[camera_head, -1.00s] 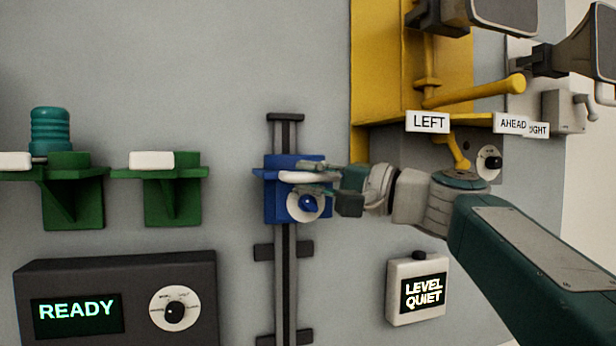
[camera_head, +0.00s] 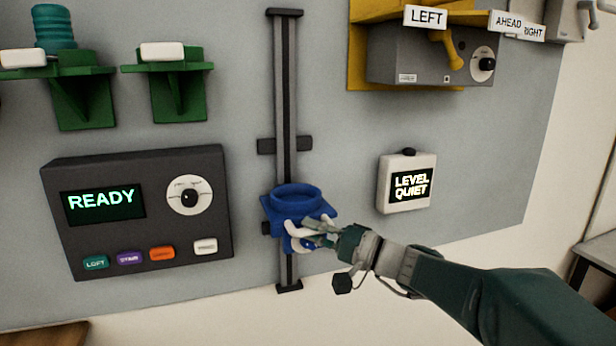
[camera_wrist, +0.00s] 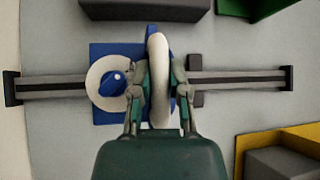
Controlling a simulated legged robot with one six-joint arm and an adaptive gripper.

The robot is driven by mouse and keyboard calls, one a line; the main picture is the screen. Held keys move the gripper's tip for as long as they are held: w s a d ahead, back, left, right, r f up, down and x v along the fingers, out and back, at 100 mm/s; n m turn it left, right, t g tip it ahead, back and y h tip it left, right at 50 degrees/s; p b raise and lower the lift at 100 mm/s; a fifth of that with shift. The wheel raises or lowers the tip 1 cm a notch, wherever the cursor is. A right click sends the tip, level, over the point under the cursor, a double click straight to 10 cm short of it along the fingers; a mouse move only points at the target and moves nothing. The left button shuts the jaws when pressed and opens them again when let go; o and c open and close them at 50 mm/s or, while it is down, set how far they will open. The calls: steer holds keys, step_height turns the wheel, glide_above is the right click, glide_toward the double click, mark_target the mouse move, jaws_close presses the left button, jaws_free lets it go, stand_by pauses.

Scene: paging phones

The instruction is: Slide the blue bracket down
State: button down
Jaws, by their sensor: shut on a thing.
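The blue bracket (camera_head: 290,208) with a round ring on top sits low on a vertical grey and black rail (camera_head: 286,90) in the head view. The rail's bottom end shows a little below it. My gripper (camera_head: 322,232) is at the bracket's front, coming from the right, and is shut on its white handle. In the wrist view, the rail lies sideways. There my gripper (camera_wrist: 158,90) has a finger on each side of the white handle (camera_wrist: 158,65).
A dark READY panel (camera_head: 136,212) with coloured buttons is left of the rail. A LEVEL QUIET box (camera_head: 407,182) hangs to the right. Green shelves (camera_head: 178,90) are at upper left, and a yellow mount (camera_head: 358,75) with a grey box at upper right.

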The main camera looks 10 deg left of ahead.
step_height(320, 180, down, 16)
steer(key=shift+d, duration=0.15)
steer(key=c, duration=0.9)
jaws_free()
steer(key=shift+w+f, duration=0.1)
steer(key=v, duration=1.1)
steer(key=shift+d, duration=0.4)
